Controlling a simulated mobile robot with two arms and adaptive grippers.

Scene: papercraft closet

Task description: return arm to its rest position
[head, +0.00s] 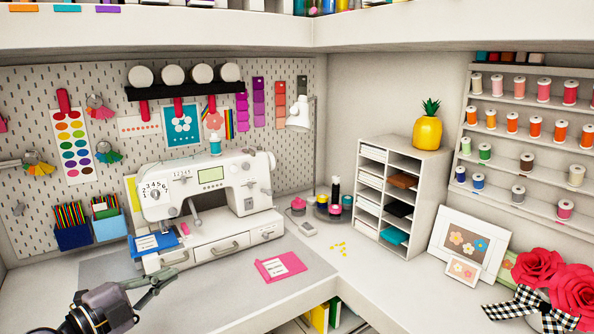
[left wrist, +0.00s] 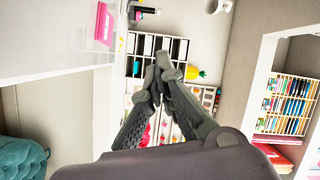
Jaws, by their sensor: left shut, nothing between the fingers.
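My left gripper (head: 164,281) is at the lower left of the head view, above the front of the white desk (head: 225,300). Its fingers point right, toward the middle of the desk. It holds nothing. In the left wrist view its dark fingers (left wrist: 158,66) meet at the tips with only air between them. The sewing machine (head: 205,188) stands on the desk behind the gripper, apart from it. My right gripper does not show in either view.
A pink notepad (head: 280,267) lies on the desk right of the gripper. A blue notepad (head: 152,243) lies by the machine. A white cubby shelf (head: 398,195) with a pineapple (head: 427,132) stands in the corner. Thread racks (head: 535,105) line the right wall. A teal tufted seat (left wrist: 22,155) is below.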

